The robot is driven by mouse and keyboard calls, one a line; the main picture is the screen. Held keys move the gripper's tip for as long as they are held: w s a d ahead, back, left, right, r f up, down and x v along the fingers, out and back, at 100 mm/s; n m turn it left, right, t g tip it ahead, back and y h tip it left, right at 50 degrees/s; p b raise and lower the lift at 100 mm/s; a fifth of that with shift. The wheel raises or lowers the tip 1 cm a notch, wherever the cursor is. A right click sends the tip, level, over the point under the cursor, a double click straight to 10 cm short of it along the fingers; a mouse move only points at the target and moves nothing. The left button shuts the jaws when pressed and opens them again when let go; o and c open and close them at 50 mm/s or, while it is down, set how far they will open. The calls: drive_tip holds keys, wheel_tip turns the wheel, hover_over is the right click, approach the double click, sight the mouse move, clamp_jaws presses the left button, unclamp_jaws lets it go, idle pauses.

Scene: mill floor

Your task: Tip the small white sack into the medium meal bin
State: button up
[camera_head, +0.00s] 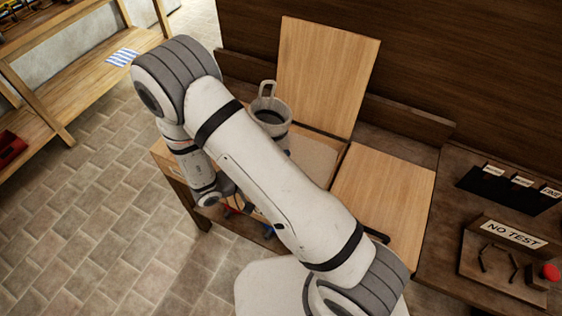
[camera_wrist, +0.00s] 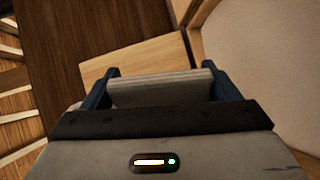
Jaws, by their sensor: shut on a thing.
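In the wrist view my gripper (camera_wrist: 160,72) has its two blue fingers on either side of a pale grey-beige thing (camera_wrist: 155,90) with a straight top edge. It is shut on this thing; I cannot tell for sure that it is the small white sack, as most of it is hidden. In the head view my arm hides the grip. Behind my arm, a wooden lid (camera_head: 327,70) stands upright with a pale surface (camera_head: 312,158) in front of it. To the right lies a flat wooden lid (camera_head: 385,200). I cannot tell which bin is the medium one.
A grey vessel with a loop handle (camera_head: 270,112) stands beside the upright lid, partly behind my arm. A bench at right holds a NO TEST sign (camera_head: 513,233) and a red button (camera_head: 550,272). Wooden shelves (camera_head: 35,120) stand at left. Tiled floor (camera_head: 95,210) is clear between.

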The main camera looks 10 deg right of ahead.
drive_tip(key=a+y, duration=0.1)
drive_tip(key=y, duration=0.1)
drive_tip(key=a+y, duration=0.1)
drive_tip(key=shift+s+a+r+m+g, duration=0.2)
drive_tip(key=shift+a+r+m+g, duration=0.1)
drive_tip(key=shift+a+r+g, duration=0.1)
drive_tip(key=a+y+b, duration=0.1)
drive_tip(key=y, duration=0.1)
drive_tip(key=a+g+y+b, duration=0.1)
drive_tip(key=y+b, duration=0.1)
drive_tip(key=a+f+y+b, duration=0.1)
drive_tip(key=y, duration=0.1)
drive_tip(key=shift+s+m+g+y, duration=0.3)
drive_tip(key=shift+f+m+g+y+p, duration=0.2)
drive_tip(key=shift+f+y+p, duration=0.25)
drive_tip(key=shift+y+p, duration=0.75)
drive_tip(key=shift+f+m+g+y+p, duration=0.15)
drive_tip(key=shift+f+y+p, duration=0.3)
drive_tip(key=shift+y+p, duration=0.75)
